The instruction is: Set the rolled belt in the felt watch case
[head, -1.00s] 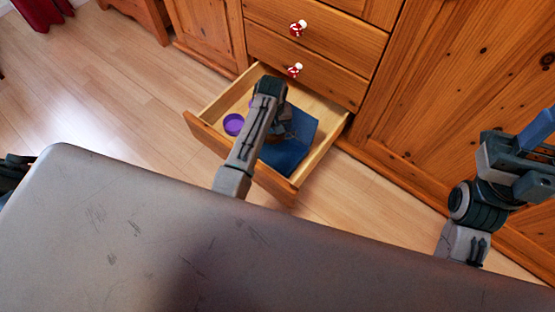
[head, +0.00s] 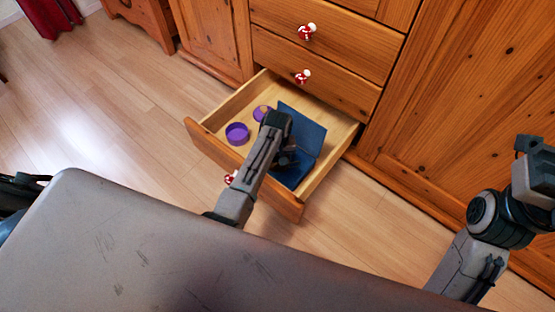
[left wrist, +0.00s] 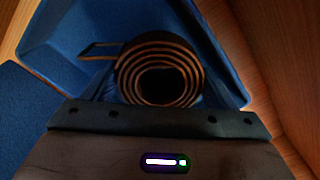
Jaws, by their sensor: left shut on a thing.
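The blue felt watch case (head: 287,176) lies open in the pulled-out drawer, its flat blue lid (head: 304,130) raised toward the back. My left gripper (head: 284,157) is over the case and partly hides it. In the left wrist view it is shut on the rolled belt (left wrist: 191,75), a dark coil with brown edges, with a thin buckle frame (left wrist: 100,50) at its left. The blue case (left wrist: 222,50) surrounds the coil in that view; whether the belt touches its floor I cannot tell. My right gripper (head: 534,160) is at the right edge, its fingers not clearly shown.
The wooden drawer (head: 232,157) also holds a purple round container (head: 237,134) and another purple round item (head: 262,113), left of the case. Drawer walls stand close around the case. Closed drawers (head: 340,50) with red-and-white knobs are above. Open floor (head: 110,110) lies left.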

